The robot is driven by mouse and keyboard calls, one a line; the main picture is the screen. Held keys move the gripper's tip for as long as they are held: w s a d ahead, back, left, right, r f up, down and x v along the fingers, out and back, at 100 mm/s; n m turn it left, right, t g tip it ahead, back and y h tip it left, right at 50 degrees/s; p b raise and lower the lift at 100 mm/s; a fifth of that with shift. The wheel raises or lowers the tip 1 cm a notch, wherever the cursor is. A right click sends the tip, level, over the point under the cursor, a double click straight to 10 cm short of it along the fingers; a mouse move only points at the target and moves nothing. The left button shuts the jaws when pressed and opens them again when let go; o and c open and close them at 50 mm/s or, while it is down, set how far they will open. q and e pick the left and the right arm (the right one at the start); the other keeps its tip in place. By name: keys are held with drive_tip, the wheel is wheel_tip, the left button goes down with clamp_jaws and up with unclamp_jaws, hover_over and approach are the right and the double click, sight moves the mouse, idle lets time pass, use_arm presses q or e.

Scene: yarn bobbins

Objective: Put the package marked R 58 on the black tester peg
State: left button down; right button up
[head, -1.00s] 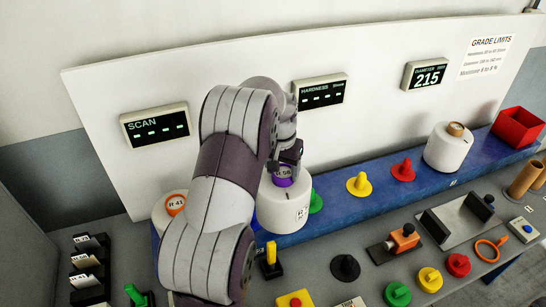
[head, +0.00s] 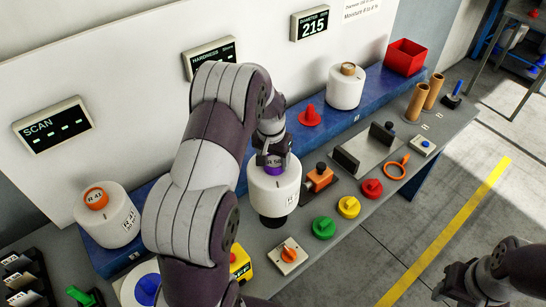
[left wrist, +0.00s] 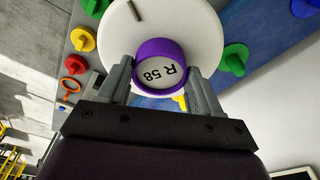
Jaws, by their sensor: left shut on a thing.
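The R 58 package (head: 273,190) is a white yarn bobbin with a purple core end. In the left wrist view its purple end (left wrist: 159,50) reads R 58. My left gripper (head: 270,160) is shut on this purple end from above, one finger on each side. The package hangs upright over the front part of the bench. A black round base (head: 272,221), apparently of the black tester peg, shows directly beneath it. The peg's upper part is hidden, and I cannot tell whether the package rests on it. My right gripper (head: 455,284) is dark at the lower right; its jaws are unclear.
The R 41 bobbin (head: 108,222) stands on the blue shelf at left; another white bobbin (head: 346,86) stands at the back. An orange-and-black clamp (head: 318,178) is close right of the package.

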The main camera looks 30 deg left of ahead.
use_arm(q)
drive_tip(key=shift+a, duration=0.25)
wheel_tip(320, 180, down, 2)
drive_tip(key=shift+d+f+b, duration=0.1)
drive_tip(key=shift+b, duration=0.75)
drive_tip(key=shift+f, duration=0.35)
drive_tip(key=shift+w+f, duration=0.1)
drive_tip(key=shift+f, duration=0.05)
drive_tip(key=shift+b, duration=0.3)
drive_tip(key=shift+f+b, duration=0.5)
drive_tip(key=shift+b, duration=0.35)
drive_tip(key=shift+r, duration=0.3)
